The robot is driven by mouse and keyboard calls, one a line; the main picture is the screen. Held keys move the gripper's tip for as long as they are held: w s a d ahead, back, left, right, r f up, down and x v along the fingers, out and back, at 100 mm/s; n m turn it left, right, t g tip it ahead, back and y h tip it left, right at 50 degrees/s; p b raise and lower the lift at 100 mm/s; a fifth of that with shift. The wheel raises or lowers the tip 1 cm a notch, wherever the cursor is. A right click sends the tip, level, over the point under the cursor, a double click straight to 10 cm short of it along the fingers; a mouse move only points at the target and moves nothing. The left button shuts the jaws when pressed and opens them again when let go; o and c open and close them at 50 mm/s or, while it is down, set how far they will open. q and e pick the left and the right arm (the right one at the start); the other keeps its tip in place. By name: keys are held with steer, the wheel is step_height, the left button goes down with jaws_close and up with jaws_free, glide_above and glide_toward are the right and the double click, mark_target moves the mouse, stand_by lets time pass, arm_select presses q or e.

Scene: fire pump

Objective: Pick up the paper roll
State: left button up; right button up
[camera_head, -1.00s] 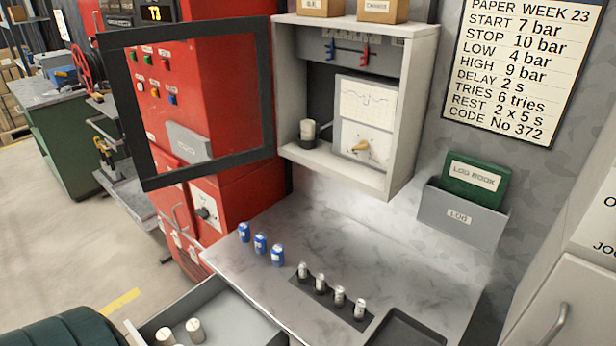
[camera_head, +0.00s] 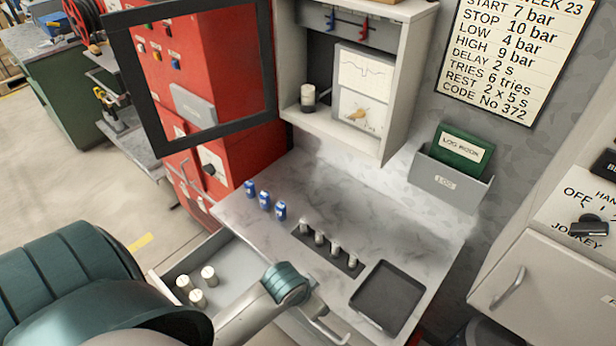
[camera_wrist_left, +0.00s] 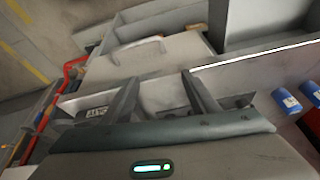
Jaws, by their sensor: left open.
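An open drawer (camera_head: 232,262) under the worktop holds three short white rolls (camera_head: 208,275) standing upright; I cannot tell for sure that they are paper rolls. A white cylinder (camera_head: 308,96) on a black base stands in the open cabinet, left of the chart recorder (camera_head: 362,90). My left arm reaches in from the lower left, across the drawer's front right part. In the left wrist view my left gripper (camera_wrist_left: 160,82) is open with nothing between its fingers. A panel with a handle (camera_wrist_left: 140,47) lies beyond it. My right gripper is out of view.
The worktop (camera_head: 330,200) bears blue cylinders (camera_head: 265,200), a dark holder with several small white-topped pieces (camera_head: 320,238) and a black tray (camera_head: 388,296). The cabinet's framed door (camera_head: 190,173) stands open to the left. Blue cylinders (camera_wrist_left: 287,100) also show in the left wrist view.

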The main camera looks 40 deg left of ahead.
arm_select(q)
steer(key=w+a+r+n+y, duration=0.1)
steer(key=w+a+r, duration=0.45)
steer(key=w, duration=0.25)
steer(key=w+a+r+t+p, duration=0.1)
steer(key=w+a+r, duration=0.3)
steer(key=w+r, duration=0.4)
steer(key=w+a+r+n+y, duration=0.1)
steer(key=w+a+r, duration=0.35)
steer(key=w, duration=0.45)
steer(key=w+a+r+n, duration=0.1)
steer(key=w+a+r, duration=0.1)
steer(key=a+r, duration=0.3)
steer(key=w+a+r+n, duration=0.1)
steer(key=w+a+r, duration=0.2)
steer(key=r, duration=1)
steer(key=w+a+r+n+t+p, duration=0.1)
steer(key=w+a+r, duration=0.2)
steer(key=a+r, duration=0.4)
step_height(320, 180, up, 3)
steer(key=shift+a+f+n, duration=0.1)
steer(key=shift+a+n, duration=0.05)
steer(key=shift+n, duration=0.25)
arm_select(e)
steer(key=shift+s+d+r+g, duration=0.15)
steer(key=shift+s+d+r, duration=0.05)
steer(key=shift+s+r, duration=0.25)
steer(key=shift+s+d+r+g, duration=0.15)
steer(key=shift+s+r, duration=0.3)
